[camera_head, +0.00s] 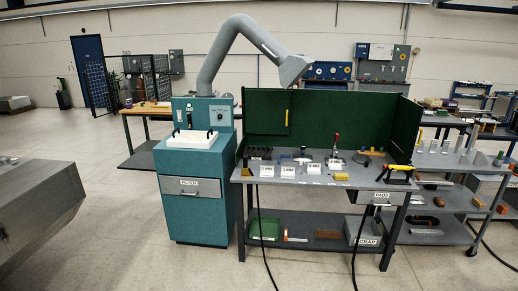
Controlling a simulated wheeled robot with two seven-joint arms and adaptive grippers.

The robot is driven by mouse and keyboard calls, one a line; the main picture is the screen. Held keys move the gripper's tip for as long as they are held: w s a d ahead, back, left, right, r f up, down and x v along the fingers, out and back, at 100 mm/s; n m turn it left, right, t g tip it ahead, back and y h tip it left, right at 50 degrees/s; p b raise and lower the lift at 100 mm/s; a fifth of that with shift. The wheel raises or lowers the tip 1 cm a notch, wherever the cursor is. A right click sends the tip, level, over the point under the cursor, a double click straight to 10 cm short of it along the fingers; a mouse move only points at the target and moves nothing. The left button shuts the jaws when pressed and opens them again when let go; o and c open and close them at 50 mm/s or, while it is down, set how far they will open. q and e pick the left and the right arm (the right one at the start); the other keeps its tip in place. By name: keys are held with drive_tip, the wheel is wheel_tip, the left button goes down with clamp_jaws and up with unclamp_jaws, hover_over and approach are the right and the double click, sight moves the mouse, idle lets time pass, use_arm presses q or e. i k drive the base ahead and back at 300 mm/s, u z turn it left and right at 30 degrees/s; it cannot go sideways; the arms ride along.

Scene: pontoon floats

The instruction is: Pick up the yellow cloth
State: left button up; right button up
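No thing in the camera_head view is clearly a cloth. A small flat yellow-orange piece (341,176) lies at the front edge of the grey workbench (310,182); it is too small to tell whether it is cloth. A yellow-handled tool (401,168) rests on a dark stand at the bench's right end. A thin yellow strip (288,118) is on the green back screen (330,115). Neither of my grippers is in view.
A teal filter cabinet (195,210) with a grey extraction arm (215,65) stands left of the bench. White labelled cards (288,171) and small tools cover the benchtop. Black cables (262,245) hang to the floor. A grey block (35,210) stands at left. Floor in front is open.

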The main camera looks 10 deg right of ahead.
sight(337, 176)
drive_tip(key=z, duration=0.25)
drive_tip(key=i, duration=2)
drive_tip(key=z, duration=0.2)
